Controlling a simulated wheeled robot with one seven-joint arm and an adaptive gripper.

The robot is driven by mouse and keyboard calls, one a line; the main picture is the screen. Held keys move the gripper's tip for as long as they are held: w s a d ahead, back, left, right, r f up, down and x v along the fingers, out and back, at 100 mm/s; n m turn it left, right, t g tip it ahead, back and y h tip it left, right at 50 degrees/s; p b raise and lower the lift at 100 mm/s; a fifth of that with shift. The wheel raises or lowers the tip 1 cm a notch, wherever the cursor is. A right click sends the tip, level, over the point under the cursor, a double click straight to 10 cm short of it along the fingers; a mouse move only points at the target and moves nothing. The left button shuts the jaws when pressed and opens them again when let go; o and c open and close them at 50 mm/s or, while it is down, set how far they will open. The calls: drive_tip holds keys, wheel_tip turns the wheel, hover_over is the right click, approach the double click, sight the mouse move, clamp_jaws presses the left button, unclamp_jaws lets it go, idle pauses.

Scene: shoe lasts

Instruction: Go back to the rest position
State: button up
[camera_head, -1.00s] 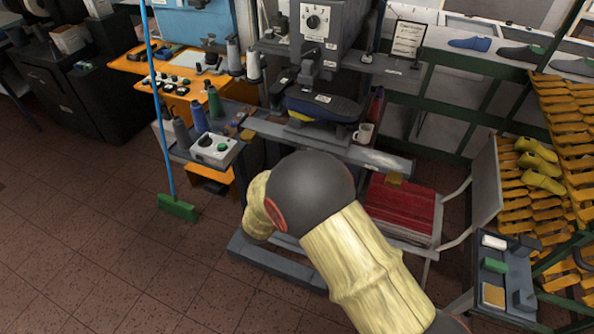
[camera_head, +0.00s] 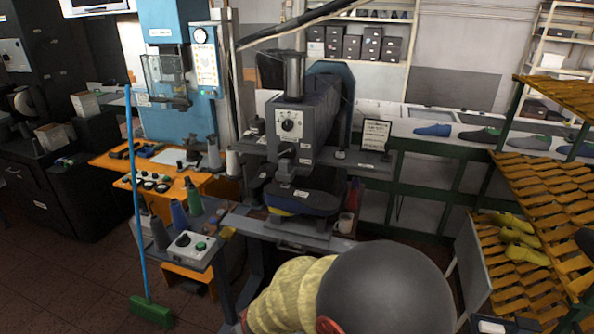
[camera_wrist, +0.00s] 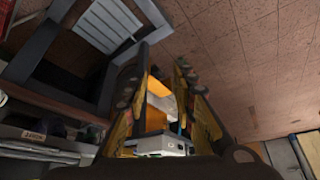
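My gripper (camera_wrist: 168,88) shows in the wrist view with its two yellow-and-black fingers apart. No object is clearly held between them; the orange stand (camera_wrist: 160,108) and a white control box (camera_wrist: 160,143) show beyond the gap. In the head view my arm, with its dark round joint and cream cover, fills the bottom centre in front of the grey press (camera_head: 310,130). My gripper is hidden there. Yellow shoe lasts (camera_head: 520,240) lie on the orange slatted rack (camera_head: 520,185) at the right.
A blue-handled broom (camera_head: 150,308) stands at the left. Floor (camera_head: 60,275) at the lower left is clear.

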drive_tip(key=s+d+r+m+h, duration=0.1)
drive_tip(key=s+d+r+m, duration=0.1)
drive_tip(key=s+d+r, duration=0.4)
drive_tip(key=s+d+r+m+h, duration=0.1)
drive_tip(key=s+d+r+m, duration=0.2)
drive_tip(key=s+d+r, duration=0.4)
drive_tip(key=s+d+r+m+t+h, duration=0.1)
drive_tip(key=s+d+r, duration=0.5)
drive_tip(key=d+r, duration=0.9)
drive_tip(key=d+m, duration=0.1)
drive_tip(key=d, duration=0.4)
drive_tip(key=shift+s+d+r+m, duration=0.2)
drive_tip(key=shift+d+r+m, duration=0.1)
drive_tip(key=shift+d, duration=0.1)
